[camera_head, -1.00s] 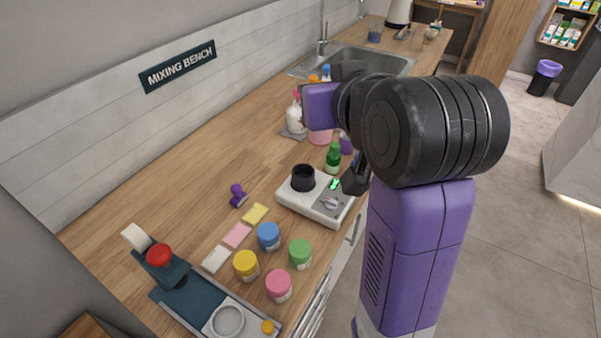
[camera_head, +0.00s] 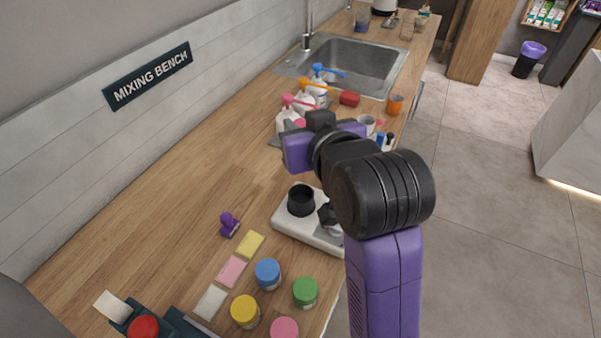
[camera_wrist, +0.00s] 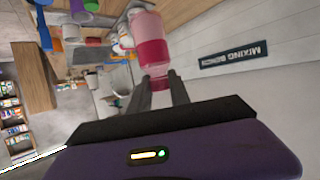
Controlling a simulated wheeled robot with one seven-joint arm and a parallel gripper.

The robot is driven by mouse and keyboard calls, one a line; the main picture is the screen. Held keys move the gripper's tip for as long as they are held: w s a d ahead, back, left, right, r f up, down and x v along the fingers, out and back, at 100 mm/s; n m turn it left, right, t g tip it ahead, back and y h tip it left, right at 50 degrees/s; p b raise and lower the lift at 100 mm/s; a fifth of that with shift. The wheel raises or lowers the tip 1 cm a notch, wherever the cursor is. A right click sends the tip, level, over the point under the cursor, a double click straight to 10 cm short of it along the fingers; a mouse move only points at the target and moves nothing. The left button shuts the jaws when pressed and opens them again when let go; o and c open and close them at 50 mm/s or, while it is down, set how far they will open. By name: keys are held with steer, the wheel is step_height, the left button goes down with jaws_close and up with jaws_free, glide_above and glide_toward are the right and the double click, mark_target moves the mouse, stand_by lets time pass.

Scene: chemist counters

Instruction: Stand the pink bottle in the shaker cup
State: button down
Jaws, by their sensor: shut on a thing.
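The pink bottle (camera_wrist: 151,42) is in the wrist view, pale pink with a darker pink band. My gripper (camera_wrist: 160,84) is shut on its narrow end, and the wide part extends beyond the fingertips. The wrist picture is upside down, judging by the wall sign. In the head view my wrist and arm hide the fingers and most or all of the bottle. The shaker cup (camera_head: 301,198) is a black round cup on a white shaker base (camera_head: 292,227), left of my arm. The bottle is apart from it.
White pump bottles (camera_head: 288,118) stand near the sink (camera_head: 358,65). Blue (camera_head: 267,273), yellow (camera_head: 244,311) and green (camera_head: 305,291) jars stand at the front. A purple item (camera_head: 229,224) lies left of the shaker. The bench along the wall is mostly clear.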

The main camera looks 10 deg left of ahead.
step_height(320, 180, down, 12)
steer(key=shift+r, duration=0.1)
steer(key=c, duration=1.2)
jaws_free()
steer(key=shift+s, duration=0.1)
steer(key=v, duration=1.2)
steer(key=shift+b, duration=0.3)
